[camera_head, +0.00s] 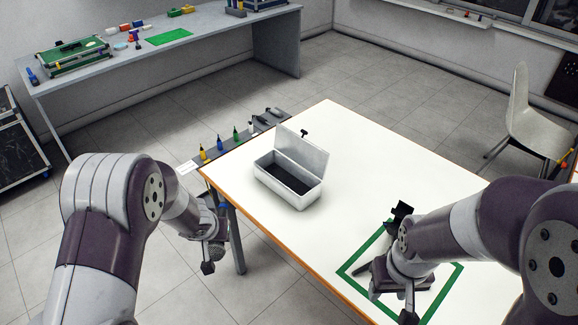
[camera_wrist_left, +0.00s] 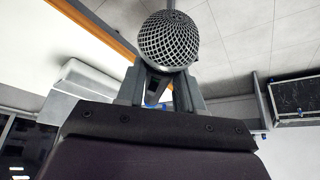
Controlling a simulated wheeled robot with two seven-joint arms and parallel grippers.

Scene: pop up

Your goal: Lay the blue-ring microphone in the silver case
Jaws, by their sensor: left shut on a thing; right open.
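The silver case (camera_head: 288,187) stands on the white table with its lid raised at the back and a dark, empty-looking interior. My left gripper (camera_head: 212,252) is off the table's left edge, in front and to the left of the case. It is shut on a microphone with a round mesh head (camera_wrist_left: 168,40). In the left wrist view the head sticks out beyond the fingers, and a bit of blue (camera_wrist_left: 160,105) shows between them. My right gripper (camera_head: 392,294) is open over the green square outline near the table's front; its fingers are partly hidden by the arm.
A grey rack (camera_head: 225,151) with several upright microphones with coloured parts runs along the table's far left edge. The green outline (camera_head: 355,258) lies under my right arm. The white table (camera_head: 370,160) is clear right of the case. A chair (camera_head: 535,125) stands beyond.

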